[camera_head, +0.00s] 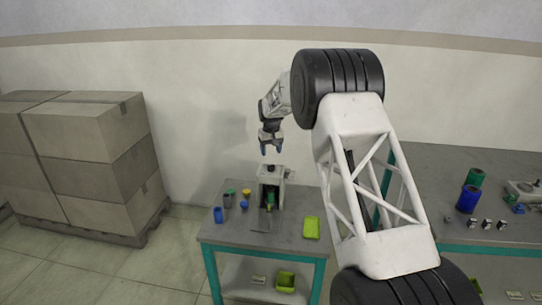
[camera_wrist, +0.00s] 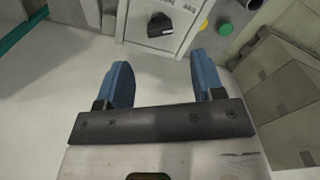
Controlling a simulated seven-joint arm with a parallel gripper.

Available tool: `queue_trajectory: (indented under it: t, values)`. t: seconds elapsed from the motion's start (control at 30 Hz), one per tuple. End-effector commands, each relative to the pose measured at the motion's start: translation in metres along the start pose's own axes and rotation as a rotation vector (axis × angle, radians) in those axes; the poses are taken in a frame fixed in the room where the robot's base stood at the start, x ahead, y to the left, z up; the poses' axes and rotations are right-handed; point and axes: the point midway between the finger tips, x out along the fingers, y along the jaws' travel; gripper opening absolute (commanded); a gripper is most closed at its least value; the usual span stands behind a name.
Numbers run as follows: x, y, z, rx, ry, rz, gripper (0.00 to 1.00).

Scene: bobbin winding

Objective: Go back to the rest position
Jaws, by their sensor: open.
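My gripper (camera_head: 271,149) hangs pointing down above the winding machine (camera_head: 270,175) on the small table, clear of it. In the wrist view, its two blue fingers (camera_wrist: 162,78) are spread apart with nothing between them. The light grey machine body with a black knob (camera_wrist: 160,25) lies beyond the fingertips. A green part (camera_head: 270,196) sits at the front of the machine.
Small blue (camera_head: 218,214) and yellow (camera_head: 246,192) pieces stand left of the machine. A lime-green tray (camera_head: 311,228) lies to its right. A second bench (camera_head: 470,180) at right holds green and blue spools (camera_head: 468,199). Stacked boxes (camera_head: 85,150) stand at left.

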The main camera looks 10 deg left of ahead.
Motion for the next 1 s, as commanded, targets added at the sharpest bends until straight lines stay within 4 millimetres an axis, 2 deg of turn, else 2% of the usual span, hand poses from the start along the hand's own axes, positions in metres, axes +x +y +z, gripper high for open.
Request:
queue_trajectory:
  t: [0.57, 0.77, 1.0]
  values:
    - [-0.008, 0.003, 0.006, 0.005, 0.002, 0.0, 0.62]
    - [-0.032, 0.011, 0.027, 0.022, 0.011, 0.002, 0.62]
    - [-0.076, 0.027, 0.072, 0.059, 0.027, 0.006, 0.62]
